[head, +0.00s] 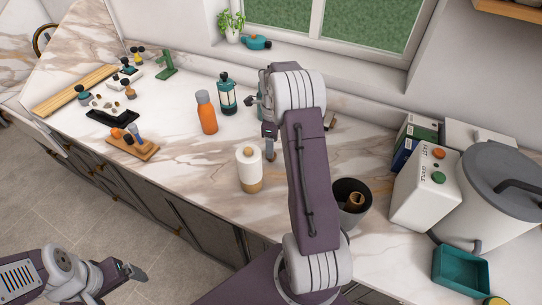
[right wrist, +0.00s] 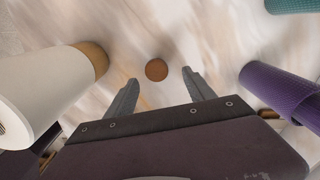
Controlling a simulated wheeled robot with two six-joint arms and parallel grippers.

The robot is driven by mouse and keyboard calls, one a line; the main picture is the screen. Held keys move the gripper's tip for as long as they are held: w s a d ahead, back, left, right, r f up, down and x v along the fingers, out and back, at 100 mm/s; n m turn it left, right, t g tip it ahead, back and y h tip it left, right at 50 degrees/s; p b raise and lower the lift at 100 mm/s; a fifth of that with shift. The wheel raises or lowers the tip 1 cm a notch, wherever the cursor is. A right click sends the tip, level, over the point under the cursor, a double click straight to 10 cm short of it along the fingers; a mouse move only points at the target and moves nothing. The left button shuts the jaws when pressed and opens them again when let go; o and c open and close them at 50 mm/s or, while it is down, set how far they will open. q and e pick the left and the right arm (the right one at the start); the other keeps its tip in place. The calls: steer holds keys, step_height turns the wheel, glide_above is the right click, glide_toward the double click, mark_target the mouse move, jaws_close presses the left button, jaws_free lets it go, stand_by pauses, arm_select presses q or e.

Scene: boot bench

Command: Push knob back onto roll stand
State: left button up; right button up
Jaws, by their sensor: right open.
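The roll stand holds an upright white paper roll (head: 249,163) on a round wooden base (head: 252,186), mid-counter. In the right wrist view the roll (right wrist: 40,85) and base (right wrist: 93,60) are at the left. My right gripper (right wrist: 160,78) is open, empty and pointing down above the knob, to the right of the roll. My left gripper (head: 132,271) is low at the left, off the counter; its jaw opening is unclear.
An orange bottle (head: 206,115) and teal bottle (head: 227,95) stand behind the roll. A purple cylinder (right wrist: 280,90) stands right of my right gripper. A dark bin (head: 352,197) and white box (head: 424,188) are further right. Small items crowd the far left.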

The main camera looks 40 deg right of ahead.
steer(key=f, duration=0.3)
steer(key=f+p, duration=0.1)
steer(key=f, duration=0.1)
steer(key=shift+s+a+f, duration=0.1)
steer(key=shift+a, duration=0.15)
jaws_close()
